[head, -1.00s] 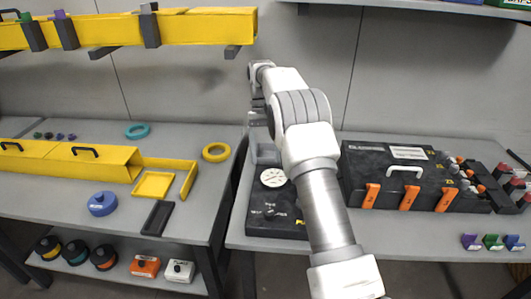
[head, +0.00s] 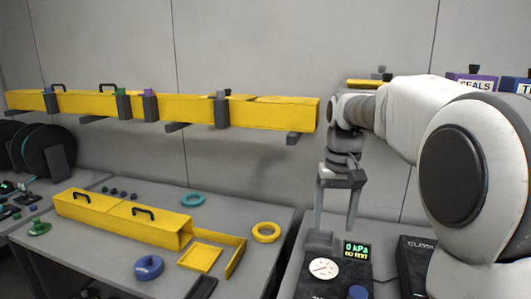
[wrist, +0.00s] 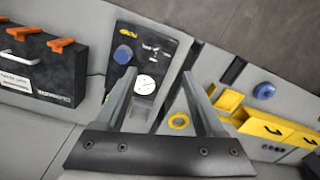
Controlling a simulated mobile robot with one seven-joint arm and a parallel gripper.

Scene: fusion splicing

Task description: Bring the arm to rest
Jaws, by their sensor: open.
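My gripper (head: 335,212) hangs from my raised arm at the right of the head view. Its two fingers point down and stand apart, with nothing between them. They are over the back of the black gauge unit, and I cannot tell the exact height above it. In the wrist view my gripper (wrist: 165,95) also shows both fingers spread and empty. The gauge unit (wrist: 160,45), with a round white dial and a blue knob, appears beyond the fingers there.
A yellow trough (head: 170,108) runs along the wall left of my gripper. The left bench holds yellow boxes (head: 120,218), a yellow ring (head: 266,232), a teal ring (head: 193,199) and a blue round part (head: 149,267). A black case (wrist: 40,65) with orange latches shows in the wrist view.

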